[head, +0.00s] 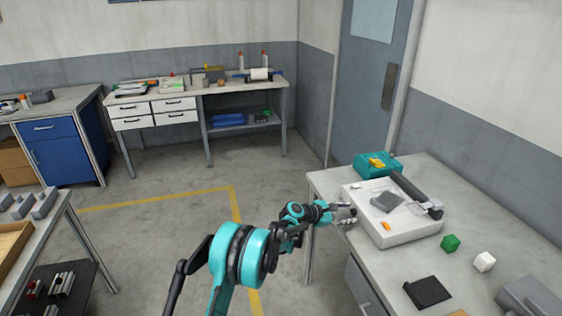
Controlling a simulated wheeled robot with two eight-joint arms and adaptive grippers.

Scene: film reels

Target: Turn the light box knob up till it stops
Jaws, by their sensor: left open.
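The light box (412,232) is a low white box on the grey table at the right. A grey flat piece, a long dark cylinder and a small orange item are on its top. My left gripper (346,212) is at the left side of the light box, close to its edge. Its fingers are apart, with nothing visibly held. I cannot make out the knob clearly; the gripper's fingers are in front of that side of the box. I cannot tell whether the fingers touch it. My right gripper is not in view.
A teal bin (366,170) with a yellow item stands behind the light box.

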